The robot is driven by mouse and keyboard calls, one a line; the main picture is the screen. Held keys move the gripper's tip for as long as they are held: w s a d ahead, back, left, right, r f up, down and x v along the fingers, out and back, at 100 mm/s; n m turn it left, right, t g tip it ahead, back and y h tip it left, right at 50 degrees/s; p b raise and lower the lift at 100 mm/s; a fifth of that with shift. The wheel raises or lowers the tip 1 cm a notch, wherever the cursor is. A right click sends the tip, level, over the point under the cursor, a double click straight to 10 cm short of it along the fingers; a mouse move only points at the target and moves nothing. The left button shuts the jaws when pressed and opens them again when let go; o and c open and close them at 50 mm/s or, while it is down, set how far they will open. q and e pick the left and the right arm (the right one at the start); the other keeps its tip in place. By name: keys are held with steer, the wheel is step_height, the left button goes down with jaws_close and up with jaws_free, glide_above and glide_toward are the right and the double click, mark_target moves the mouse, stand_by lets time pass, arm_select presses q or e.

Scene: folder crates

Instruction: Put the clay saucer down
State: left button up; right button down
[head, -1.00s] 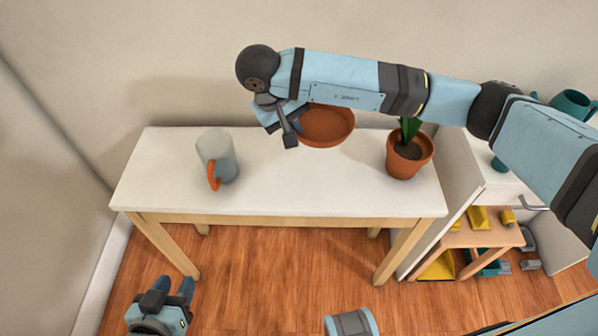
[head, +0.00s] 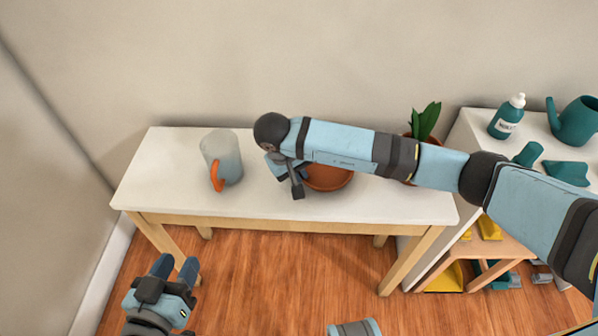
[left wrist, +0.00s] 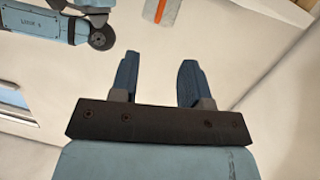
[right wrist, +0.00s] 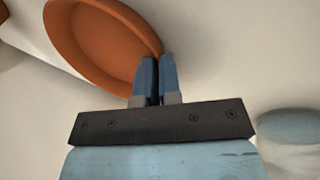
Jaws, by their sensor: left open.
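The clay saucer (head: 328,178) is a shallow terracotta dish at the middle of the white table (head: 260,200), partly hidden under my right arm in the head view. In the right wrist view the saucer (right wrist: 100,40) shows large, its rim between my right fingertips. My right gripper (right wrist: 158,60) is shut on that rim; in the head view it (head: 302,172) is at the saucer's left side. The saucer is at or just above the tabletop; I cannot tell whether it touches. My left gripper (head: 175,268) is open and empty, in front of the table, low at the left.
A grey mug (head: 222,155) with an orange handle stands left of the saucer. A potted plant (head: 425,120) is behind my right arm, its pot mostly hidden. A white cabinet at right bears a bottle (head: 507,118) and a teal watering can (head: 577,120). The table's front left is clear.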

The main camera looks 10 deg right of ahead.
arm_select(q)
steer(key=shift+d+f, duration=0.1)
arm_select(e)
steer(key=c, duration=1.3)
jaws_free()
steer(key=shift+r, duration=0.25)
arm_select(q)
steer(key=f+g, duration=0.1)
steer(key=s+a+f+y+p, duration=0.1)
steer(key=f, duration=0.1)
steer(key=s+a+f+g+p, duration=0.1)
steer(key=shift+a+f+g+y, duration=0.2)
steer(key=shift+f+g+y, duration=0.1)
steer(key=shift+f+y, duration=0.1)
arm_select(e)
steer(key=v, duration=1.1)
steer(key=shift+a+r, duration=0.15)
steer(key=shift+r, duration=0.2)
arm_select(q)
steer(key=shift+a+r, duration=0.1)
steer(key=shift+r, duration=0.05)
